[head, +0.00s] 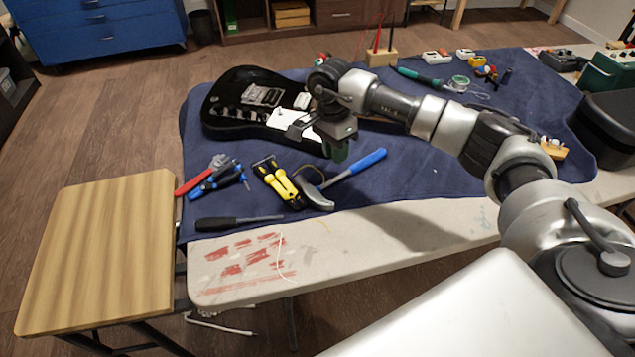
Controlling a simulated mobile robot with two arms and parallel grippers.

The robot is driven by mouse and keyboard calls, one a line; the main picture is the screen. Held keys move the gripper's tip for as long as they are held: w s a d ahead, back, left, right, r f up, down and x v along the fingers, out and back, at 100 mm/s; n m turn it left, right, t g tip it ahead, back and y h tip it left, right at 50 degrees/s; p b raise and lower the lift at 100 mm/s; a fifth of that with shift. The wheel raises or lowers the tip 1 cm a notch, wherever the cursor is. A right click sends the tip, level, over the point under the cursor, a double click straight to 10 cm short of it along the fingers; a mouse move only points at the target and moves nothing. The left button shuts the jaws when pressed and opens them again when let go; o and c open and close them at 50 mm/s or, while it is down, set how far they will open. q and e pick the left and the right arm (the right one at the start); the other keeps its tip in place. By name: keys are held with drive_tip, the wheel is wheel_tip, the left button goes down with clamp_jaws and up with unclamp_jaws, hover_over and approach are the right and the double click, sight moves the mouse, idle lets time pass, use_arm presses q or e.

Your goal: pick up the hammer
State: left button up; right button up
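The hammer (353,168) has a blue handle and a dark grey head. It lies on the blue mat (440,185) near the table's front edge, with its head at the lower left and its handle pointing up to the right. My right gripper (338,152) points down just above and behind the hammer, near the middle of its handle, and looks apart from it. Its fingers are small and dark, and I cannot tell how far apart they are. My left gripper is out of view.
Yellow-handled pliers (278,182) lie just left of the hammer head. Red and blue pliers (213,178) and a black screwdriver (235,222) lie farther left. A black guitar (235,90) lies behind. A green soldering iron (422,79) is farther back. The mat right of the hammer is clear.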

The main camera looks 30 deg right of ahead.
sight(339, 175)
drive_tip(key=shift+s+f, duration=0.2)
drive_tip(key=shift+f, duration=1)
drive_tip(key=f, duration=0.4)
drive_tip(key=shift+s+d+f+p, duration=0.25)
drive_tip(key=shift+d+p, duration=0.1)
clamp_jaws()
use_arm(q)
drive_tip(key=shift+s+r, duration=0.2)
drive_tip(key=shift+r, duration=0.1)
